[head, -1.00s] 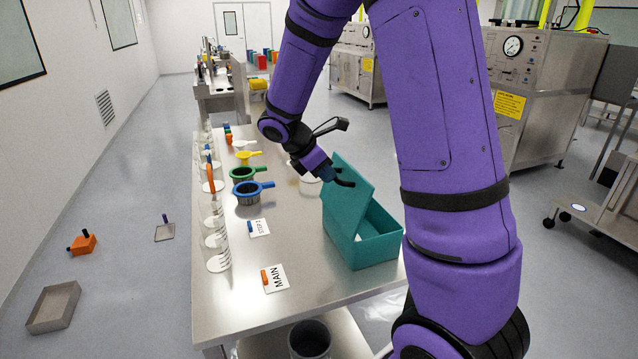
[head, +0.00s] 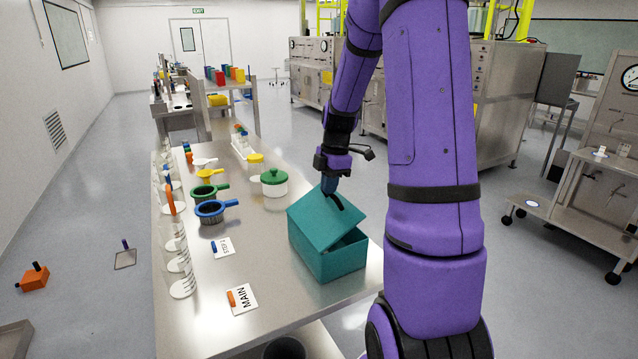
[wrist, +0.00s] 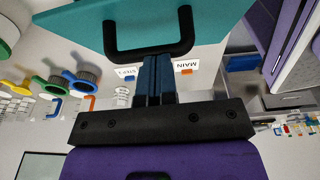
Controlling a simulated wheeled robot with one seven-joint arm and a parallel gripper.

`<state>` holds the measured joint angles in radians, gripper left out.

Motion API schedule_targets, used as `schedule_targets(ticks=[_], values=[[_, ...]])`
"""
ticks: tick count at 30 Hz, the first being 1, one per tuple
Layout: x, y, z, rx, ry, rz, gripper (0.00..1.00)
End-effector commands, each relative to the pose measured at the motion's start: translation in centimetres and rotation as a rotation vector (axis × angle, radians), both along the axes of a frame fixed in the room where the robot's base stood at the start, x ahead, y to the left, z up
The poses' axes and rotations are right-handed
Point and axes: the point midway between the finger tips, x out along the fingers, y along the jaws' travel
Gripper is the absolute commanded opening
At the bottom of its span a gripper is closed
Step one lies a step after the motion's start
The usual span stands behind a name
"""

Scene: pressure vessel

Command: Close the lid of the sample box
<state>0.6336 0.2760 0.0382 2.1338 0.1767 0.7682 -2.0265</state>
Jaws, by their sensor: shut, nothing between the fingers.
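The teal sample box (head: 340,262) stands on the right side of the steel table. Its lid (head: 310,222) is part open, tilted over the box with a gap along the right side. My gripper (head: 330,186) is at the lid's upper right part, by its black handle (head: 338,203). In the wrist view the dark blue fingers (wrist: 155,78) are shut and empty, by the black handle (wrist: 150,53), with the teal lid (wrist: 75,25) beyond. I cannot tell whether the fingers touch the lid or handle.
The steel table (head: 215,325) holds a MAIN card (head: 242,299), a second card (head: 222,247), blue (head: 212,212) and green-rimmed strainers, a green-lidded jar (head: 274,182) and glass cylinders along the left edge.

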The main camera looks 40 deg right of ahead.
Motion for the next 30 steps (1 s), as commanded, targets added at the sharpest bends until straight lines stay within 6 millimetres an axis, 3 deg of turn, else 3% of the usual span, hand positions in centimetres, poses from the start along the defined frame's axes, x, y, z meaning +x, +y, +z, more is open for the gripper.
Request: schedule_targets(ticks=[9, 18, 30], values=[[-0.8, -2.7, -2.3, 0.223, -0.061, -0.003, 0.00], [-1.2, -4.2, -4.2, 0.216, -0.060, 0.002, 0.00], [-1.4, -4.9, -5.2, 0.214, -0.060, 0.002, 0.00]])
